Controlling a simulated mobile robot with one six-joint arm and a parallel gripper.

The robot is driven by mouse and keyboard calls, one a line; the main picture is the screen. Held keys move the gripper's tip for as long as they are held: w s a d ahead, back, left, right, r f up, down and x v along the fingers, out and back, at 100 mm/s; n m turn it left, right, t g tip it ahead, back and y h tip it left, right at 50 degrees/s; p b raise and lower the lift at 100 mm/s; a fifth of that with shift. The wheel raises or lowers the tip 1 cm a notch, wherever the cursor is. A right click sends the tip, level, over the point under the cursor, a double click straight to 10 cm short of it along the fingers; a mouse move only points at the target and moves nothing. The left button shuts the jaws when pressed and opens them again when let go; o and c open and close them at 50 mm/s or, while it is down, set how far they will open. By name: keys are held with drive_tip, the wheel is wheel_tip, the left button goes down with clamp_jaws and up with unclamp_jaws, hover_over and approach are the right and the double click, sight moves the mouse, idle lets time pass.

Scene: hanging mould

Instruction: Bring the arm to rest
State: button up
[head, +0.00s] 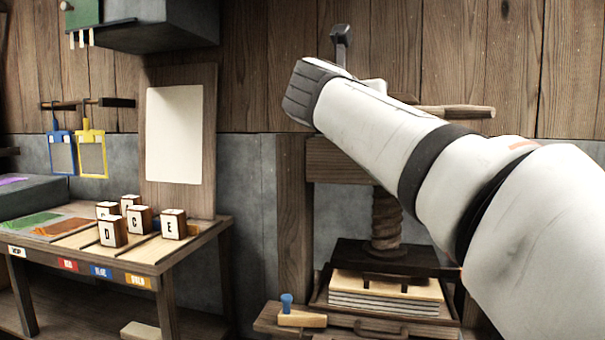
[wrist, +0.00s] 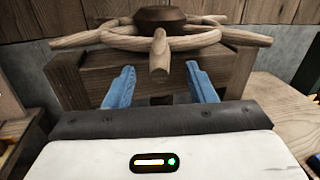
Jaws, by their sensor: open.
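My white arm reaches in from the right of the head view, with its dark wrist end up in front of the wooden press. The fingers of my gripper are mostly hidden behind the wrist in that view. I cannot tell how close the fingers are to the beam.
The press's screw (head: 387,220) stands over a stack of boards (head: 385,292). A table (head: 150,262) at left holds several lettered blocks (head: 113,231). Blue (head: 62,155) and yellow (head: 92,158) frames hang on the wall. A grey hood (head: 160,25) overhangs the upper left.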

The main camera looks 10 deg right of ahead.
drive_tip(key=w+a+r+n+t+y+p, duration=0.2)
drive_tip(key=a+r+n+t+y+p, duration=0.25)
drive_tip(key=n+p, duration=0.65)
drive_tip(key=s+a+f+n+g+y+p, duration=0.1)
drive_tip(key=a+f+n+g+y+p, duration=0.2)
drive_tip(key=n, duration=0.5)
drive_tip(key=s+a+f+n+g+y+p, duration=0.1)
drive_tip(key=s+a+f+n+y+p, duration=0.25)
drive_tip(key=n, duration=0.55)
drive_tip(key=s+d+f+n+g+p, duration=0.3)
drive_tip(key=s+f+n+g, duration=0.1)
drive_tip(key=s+f, duration=0.2)
drive_tip(key=s+d+f+n+g+h+p, duration=0.1)
drive_tip(key=s+d+f+n+g+p, duration=0.1)
drive_tip(key=s+f+n+g+p, duration=0.2)
drive_tip(key=s+d+f+n+g+p, duration=0.3)
drive_tip(key=s+f+n+g, duration=0.2)
drive_tip(key=s+f, duration=0.5)
drive_tip(key=shift+s+d+f+n, duration=0.25)
drive_tip(key=shift+s+d+n, duration=0.05)
drive_tip(key=shift+s, duration=0.35)
